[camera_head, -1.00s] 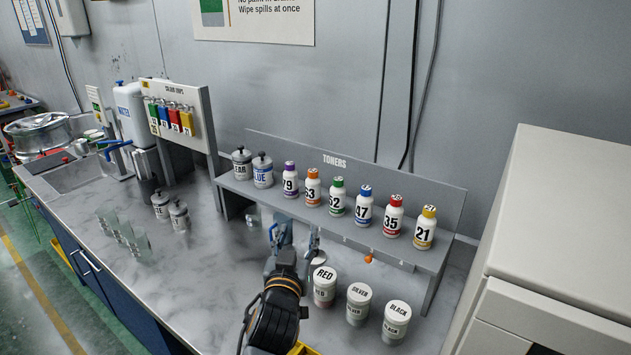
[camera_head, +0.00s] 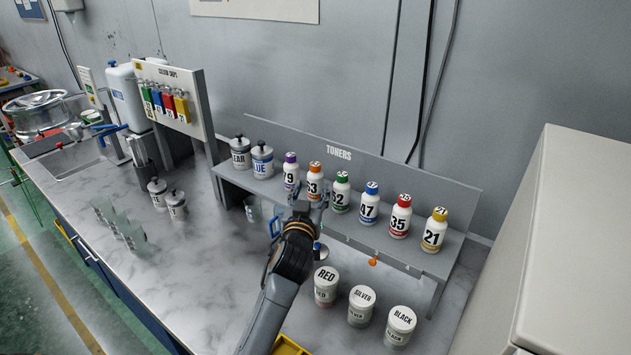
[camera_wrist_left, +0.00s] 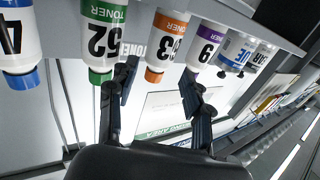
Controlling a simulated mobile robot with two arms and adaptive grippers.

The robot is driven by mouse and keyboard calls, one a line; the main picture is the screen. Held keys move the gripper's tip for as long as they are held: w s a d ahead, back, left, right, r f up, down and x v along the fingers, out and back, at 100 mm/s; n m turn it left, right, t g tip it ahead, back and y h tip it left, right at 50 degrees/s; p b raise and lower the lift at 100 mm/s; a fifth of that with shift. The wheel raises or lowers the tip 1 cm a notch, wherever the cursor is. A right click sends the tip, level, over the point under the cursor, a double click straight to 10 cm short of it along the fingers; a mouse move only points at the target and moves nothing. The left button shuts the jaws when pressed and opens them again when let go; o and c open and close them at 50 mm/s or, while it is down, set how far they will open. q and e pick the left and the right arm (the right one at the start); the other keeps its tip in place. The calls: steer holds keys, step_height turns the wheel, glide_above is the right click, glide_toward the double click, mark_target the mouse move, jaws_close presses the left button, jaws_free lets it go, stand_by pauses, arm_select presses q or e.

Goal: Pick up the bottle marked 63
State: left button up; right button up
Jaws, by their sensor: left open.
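The bottle marked 63 (camera_head: 314,182) is white with an orange cap and stands upright on the shelf between the purple-capped 79 and the green-capped 52. My left gripper (camera_head: 312,204) is open, in front of the shelf just below this bottle in the head view, and covers its lower part. In the left wrist view, which is upside down, bottle 63 (camera_wrist_left: 169,45) shows in the gap between the two open fingers (camera_wrist_left: 158,76). I cannot tell whether the fingers reach around it. Nothing is held. My right gripper is not in view.
Bottle 79 (camera_head: 290,172) and bottle 52 (camera_head: 340,192) stand close on either side. Bottles 47, 35 and 21 line the shelf (camera_head: 400,253) to the right. Clear and blue containers stand left. Red, silver and black tubs (camera_head: 326,287) stand on the counter below.

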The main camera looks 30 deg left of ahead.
mark_target(314, 180)
arm_select(q)
steer(key=shift+w+a+r+p, duration=0.2)
steer(key=shift+w+r+p, duration=0.05)
steer(key=shift+w+p, duration=0.3)
steer(key=p+x, duration=0.1)
steer(key=x, duration=0.2)
steer(key=shift+w+f, duration=0.15)
steer(key=shift+w+a+f, duration=0.1)
steer(key=shift+w, duration=0.25)
steer(key=shift+s, duration=0.1)
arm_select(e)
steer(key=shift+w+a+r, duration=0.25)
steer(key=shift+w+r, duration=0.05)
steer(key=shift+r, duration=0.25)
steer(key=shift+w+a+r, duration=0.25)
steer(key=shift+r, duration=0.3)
arm_select(q)
steer(key=c, duration=1)
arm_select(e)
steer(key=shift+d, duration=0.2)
